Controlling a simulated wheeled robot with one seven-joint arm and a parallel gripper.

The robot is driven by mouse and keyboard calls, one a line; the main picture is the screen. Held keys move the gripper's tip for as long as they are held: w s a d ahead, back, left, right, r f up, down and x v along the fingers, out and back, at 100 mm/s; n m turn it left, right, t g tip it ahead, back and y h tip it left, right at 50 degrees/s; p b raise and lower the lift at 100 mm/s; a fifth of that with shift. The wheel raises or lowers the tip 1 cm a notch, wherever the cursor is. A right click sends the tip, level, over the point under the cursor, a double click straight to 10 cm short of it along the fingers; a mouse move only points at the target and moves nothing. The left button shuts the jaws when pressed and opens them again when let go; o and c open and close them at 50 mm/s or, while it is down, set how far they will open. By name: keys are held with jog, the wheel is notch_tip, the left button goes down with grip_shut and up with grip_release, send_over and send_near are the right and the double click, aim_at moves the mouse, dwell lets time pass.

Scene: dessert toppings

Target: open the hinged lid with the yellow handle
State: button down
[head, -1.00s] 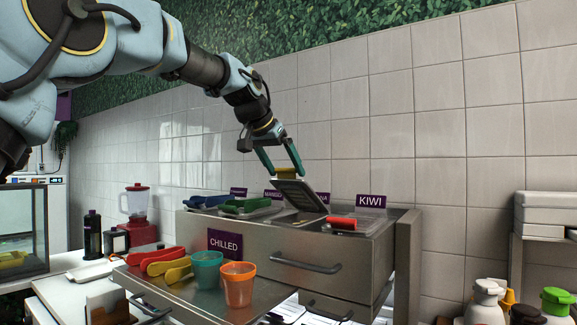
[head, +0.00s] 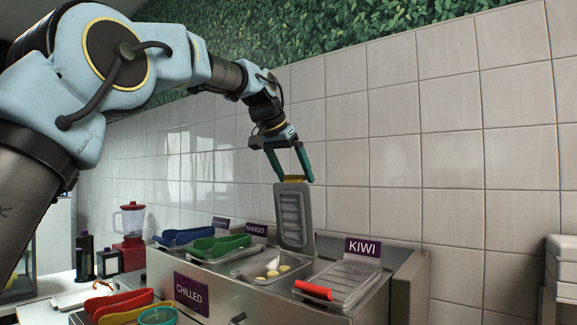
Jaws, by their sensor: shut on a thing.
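The hinged lid (head: 295,218) with the yellow handle (head: 293,180) stands nearly upright at the back of its bin, its ribbed face showing. My gripper (head: 290,178) is above the lid, with its green fingers shut on the yellow handle. The bin (head: 262,272) under this lid is uncovered, and a few pale yellow pieces (head: 272,270) show inside. The far finger's contact with the handle is small in the view.
The lid with the red handle (head: 313,290) lies closed to the right, before the KIWI sign (head: 363,247). Lids with green (head: 218,245) and blue (head: 182,236) handles are closed to the left. Tiled wall (head: 400,150) stands behind.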

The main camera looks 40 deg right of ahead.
jog(key=shift+w+d+r+y+p, duration=0.1)
jog(key=shift+w+d+y+p, duration=0.1)
jog(key=shift+d+y+p, duration=0.35)
jog(key=shift+w+d+r+y+p, duration=0.1)
jog(key=shift+w+d+y+p, duration=0.2)
jog(key=shift+d, duration=0.55)
jog(key=shift+s, duration=0.1)
grip_release()
jog(key=shift+f, duration=0.1)
jog(key=v, duration=1)
jog(key=shift+a+r, duration=0.3)
jog(key=shift+r, duration=0.05)
